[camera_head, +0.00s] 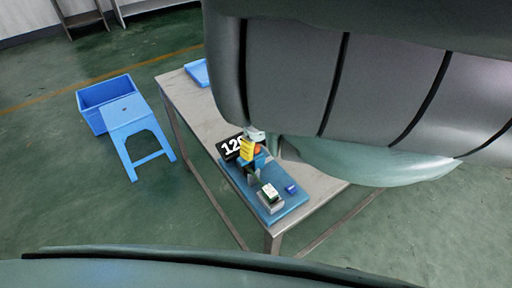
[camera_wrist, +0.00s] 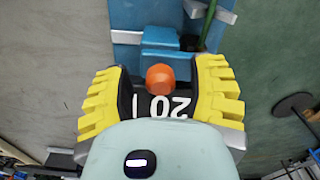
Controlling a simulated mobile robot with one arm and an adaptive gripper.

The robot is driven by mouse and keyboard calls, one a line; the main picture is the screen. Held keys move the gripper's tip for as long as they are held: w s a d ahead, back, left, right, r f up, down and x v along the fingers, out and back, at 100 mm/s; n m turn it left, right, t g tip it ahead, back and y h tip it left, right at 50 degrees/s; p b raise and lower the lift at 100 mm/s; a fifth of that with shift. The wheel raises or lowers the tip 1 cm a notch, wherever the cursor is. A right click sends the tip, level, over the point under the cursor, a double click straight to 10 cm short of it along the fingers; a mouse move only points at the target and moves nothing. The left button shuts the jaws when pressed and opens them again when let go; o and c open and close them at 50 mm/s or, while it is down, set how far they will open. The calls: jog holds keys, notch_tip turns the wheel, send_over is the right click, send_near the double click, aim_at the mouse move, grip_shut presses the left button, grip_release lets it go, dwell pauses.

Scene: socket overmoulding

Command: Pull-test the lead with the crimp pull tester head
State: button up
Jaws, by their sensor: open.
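The crimp pull tester appears to be the blue fixture (camera_head: 271,201) on the table, with a black display (camera_head: 230,148) reading "120". An orange knob (camera_head: 257,149) tops its blue head; it also shows in the wrist view (camera_wrist: 160,78). My gripper (camera_head: 247,152) is over this head. In the wrist view my gripper (camera_wrist: 158,95) is open, its yellow ridged fingers on either side of the orange knob, with gaps visible. The display digits appear upside down between the fingers, partly hidden. A thin green piece (camera_wrist: 208,25), possibly the lead, shows beyond the blue head; I cannot tell its ends.
A white-and-green block (camera_head: 270,193) and a small blue block (camera_head: 291,188) are at the fixture's near end. A blue tray (camera_head: 197,72) lies at the table's far end. A blue stool (camera_head: 131,116) and blue crate (camera_head: 100,93) stand left. My arm hides much of the table.

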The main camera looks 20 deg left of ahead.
jog(key=shift+o, duration=0.4)
grip_shut()
